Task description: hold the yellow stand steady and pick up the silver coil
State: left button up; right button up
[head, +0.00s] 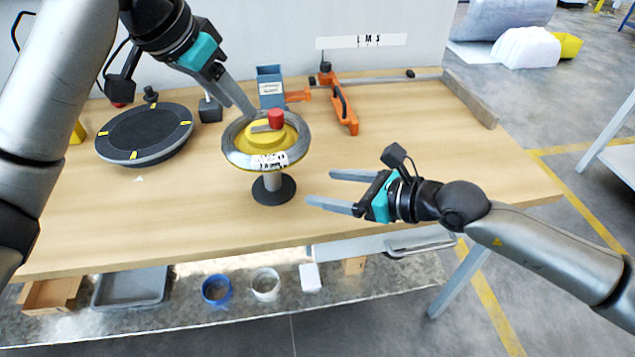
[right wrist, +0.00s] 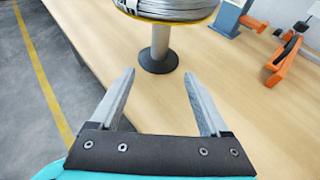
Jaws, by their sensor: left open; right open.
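The yellow stand (head: 262,138) stands upright on the wooden table, with a red knob (head: 276,118) on top, a grey post and a black round base (head: 274,191). The silver coil (head: 240,157) lies around its yellow top; in the right wrist view the coil (right wrist: 170,8) is cut off by the upper edge. My left gripper (head: 258,121) is open, its fingers reaching down at the red knob from the upper left; I cannot tell whether they touch it. My right gripper (head: 332,191) is open and empty, right of the stand and apart from it. It also shows in the right wrist view (right wrist: 160,90).
A black round turntable (head: 145,132) sits at the left. A blue box (head: 270,88) and an orange tool (head: 343,105) stand behind the stand. A wooden strip (head: 470,98) lines the right table edge. Table right of the stand is mostly clear. A lower shelf holds trays and rolls.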

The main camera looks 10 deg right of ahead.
aim_at(279, 180)
jog(key=x, duration=1.5)
jog(key=shift+f, duration=0.1)
jog(key=shift+c, duration=0.2)
grip_shut()
dwell(0.4)
